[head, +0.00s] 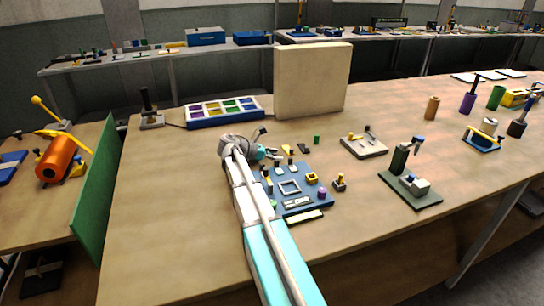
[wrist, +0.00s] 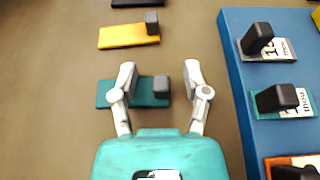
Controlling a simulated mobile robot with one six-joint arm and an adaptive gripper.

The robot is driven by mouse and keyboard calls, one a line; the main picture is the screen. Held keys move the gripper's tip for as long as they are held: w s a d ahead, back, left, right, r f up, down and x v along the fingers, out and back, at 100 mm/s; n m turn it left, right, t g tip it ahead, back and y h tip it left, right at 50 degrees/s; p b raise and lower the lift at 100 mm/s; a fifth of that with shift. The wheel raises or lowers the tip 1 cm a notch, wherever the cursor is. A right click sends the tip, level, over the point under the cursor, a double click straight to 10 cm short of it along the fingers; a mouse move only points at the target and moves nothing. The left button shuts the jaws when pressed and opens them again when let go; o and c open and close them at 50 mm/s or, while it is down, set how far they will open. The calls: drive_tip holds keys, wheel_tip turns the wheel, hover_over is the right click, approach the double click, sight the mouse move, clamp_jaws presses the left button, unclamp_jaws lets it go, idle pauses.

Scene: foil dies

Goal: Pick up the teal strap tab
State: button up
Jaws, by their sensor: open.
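The teal strap tab (wrist: 146,100) lies flat on the table in the wrist view, a teal plate with a dark grey post at its right end. My gripper (wrist: 160,78) is open above it, with one finger over the plate's left part and the other just right of the post. Nothing is held, and I cannot tell the height gap. In the head view my gripper (head: 268,153) is over the table beside the blue board's far left corner, and the tab there is too small to separate from the gripper.
A blue board (wrist: 244,76) close on the right carries several labelled tabs with dark posts. A yellow tab (wrist: 122,35) lies beyond the teal one, with a black piece (wrist: 135,3) farther out. The table left of my gripper is clear. A tall beige panel (head: 312,80) stands behind.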

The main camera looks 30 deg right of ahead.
drive_tip(key=shift+c, duration=0.3)
clamp_jaws()
drive_tip(key=shift+r, duration=0.2)
wheel_tip(320, 180, up, 3)
drive_tip(key=p, duration=0.3)
drive_tip(key=s+d+r+p, duration=0.7)
drive_tip(key=s+r+p, duration=0.2)
drive_tip(key=s+p, duration=0.1)
drive_tip(key=shift+s+d+r, duration=0.35)
drive_tip(key=shift+s, duration=0.55)
